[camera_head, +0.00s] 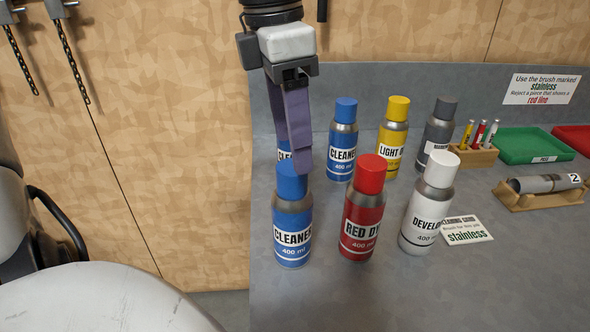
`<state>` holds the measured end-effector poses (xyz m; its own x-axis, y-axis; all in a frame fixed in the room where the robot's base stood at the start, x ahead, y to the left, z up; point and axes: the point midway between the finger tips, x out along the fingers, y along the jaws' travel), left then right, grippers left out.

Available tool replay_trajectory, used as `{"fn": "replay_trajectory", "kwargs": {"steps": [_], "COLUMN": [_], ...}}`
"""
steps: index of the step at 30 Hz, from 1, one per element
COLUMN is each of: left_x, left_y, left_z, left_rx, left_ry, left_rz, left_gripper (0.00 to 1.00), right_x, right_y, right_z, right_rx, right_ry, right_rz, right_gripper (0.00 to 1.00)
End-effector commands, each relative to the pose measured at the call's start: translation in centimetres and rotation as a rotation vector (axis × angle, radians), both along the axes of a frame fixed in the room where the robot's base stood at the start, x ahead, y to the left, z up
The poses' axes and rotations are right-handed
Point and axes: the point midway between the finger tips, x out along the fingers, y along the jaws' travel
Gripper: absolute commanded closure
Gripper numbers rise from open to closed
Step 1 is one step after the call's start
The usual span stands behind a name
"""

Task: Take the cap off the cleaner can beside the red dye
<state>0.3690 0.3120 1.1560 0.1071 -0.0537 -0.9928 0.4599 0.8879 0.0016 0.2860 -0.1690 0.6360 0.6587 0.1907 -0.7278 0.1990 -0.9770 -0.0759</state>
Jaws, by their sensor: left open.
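The blue cleaner can (293,236) with a blue cap (291,183) stands upright at the front left of the grey bench, just left of the red dye can (362,222) and its red cap. The cap is on the can. My left gripper (295,160) comes down from above with purple fingers. It is open, with its fingertips at the top of this cap; whether they touch it I cannot tell. The fingers partly hide another cleaner can (284,153) behind. My right gripper is not in view.
Another blue cleaner can (342,150), a yellow-capped can (393,138), a grey can (438,130) and a white developer can (428,214) stand close by. Farther right are a pen holder (474,156), a green tray (533,147) and a tube on a wooden stand (540,200). The front bench is clear.

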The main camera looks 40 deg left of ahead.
Motion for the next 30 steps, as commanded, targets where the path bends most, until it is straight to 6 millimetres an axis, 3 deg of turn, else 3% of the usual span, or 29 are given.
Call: {"fn": "replay_trajectory", "kwargs": {"steps": [12, 20, 28, 30], "left_x": [-0.4, -0.3, -0.3, -0.3], "left_y": [-0.2, -0.2, -0.2, -0.2], "left_z": [-5.1, -5.4, -5.4, -5.4], "left_rx": [-0.002, -0.003, -0.002, -0.002], "left_ry": [0.001, -0.001, -0.001, -0.001], "left_rz": [0.000, 0.002, 0.002, 0.002], "left_gripper": [0.40, 0.40, 0.82, 0.83], "right_x": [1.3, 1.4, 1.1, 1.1], "right_y": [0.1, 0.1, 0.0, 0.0], "right_z": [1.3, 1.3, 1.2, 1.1], "right_rx": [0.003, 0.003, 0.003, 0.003], "right_ry": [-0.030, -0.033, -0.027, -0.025], "right_rz": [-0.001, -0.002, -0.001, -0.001], "right_gripper": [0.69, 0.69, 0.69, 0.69]}}
